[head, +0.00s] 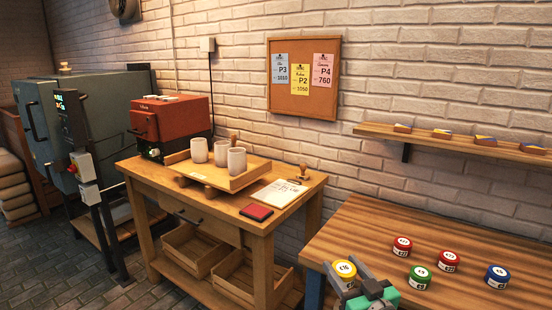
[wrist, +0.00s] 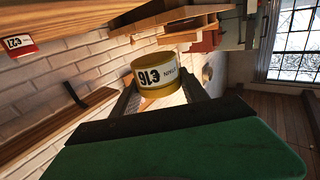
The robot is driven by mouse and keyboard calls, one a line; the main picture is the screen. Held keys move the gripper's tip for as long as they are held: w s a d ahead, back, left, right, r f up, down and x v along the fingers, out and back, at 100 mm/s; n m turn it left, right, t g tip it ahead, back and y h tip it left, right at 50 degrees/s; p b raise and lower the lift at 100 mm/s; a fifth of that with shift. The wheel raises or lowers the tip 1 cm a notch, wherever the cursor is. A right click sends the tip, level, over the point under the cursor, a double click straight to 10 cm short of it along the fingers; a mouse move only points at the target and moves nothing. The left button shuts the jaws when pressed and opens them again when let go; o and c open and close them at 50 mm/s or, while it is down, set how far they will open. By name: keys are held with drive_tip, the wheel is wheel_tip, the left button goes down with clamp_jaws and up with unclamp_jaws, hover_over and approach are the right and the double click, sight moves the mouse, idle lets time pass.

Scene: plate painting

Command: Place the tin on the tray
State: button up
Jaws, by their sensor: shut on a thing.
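A yellow tin (head: 344,270) with a white label is between the fingers of my gripper (head: 351,285), at the lower edge of the head view.
Two red tins (head: 448,261), a green tin (head: 420,277) and a blue tin (head: 497,276) stand on the right table (head: 370,222). A clipboard (head: 279,193), a stamp (head: 300,173) and a red pad (head: 256,212) lie by the tray. A wall shelf (head: 465,143) is above.

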sight(342, 263)
drive_tip(key=r+p, duration=0.2)
drive_tip(key=p, duration=0.2)
drive_tip(key=w+r+p, duration=0.1)
drive_tip(key=r+p, duration=0.1)
drive_tip(key=p, duration=0.2)
drive_tip(key=shift+w+r, duration=0.1)
drive_tip(key=shift+r, duration=0.15)
drive_tip(key=shift+w+r+p, duration=0.15)
drive_tip(key=shift+r+p, duration=0.1)
drive_tip(key=shift+p, duration=2.1)
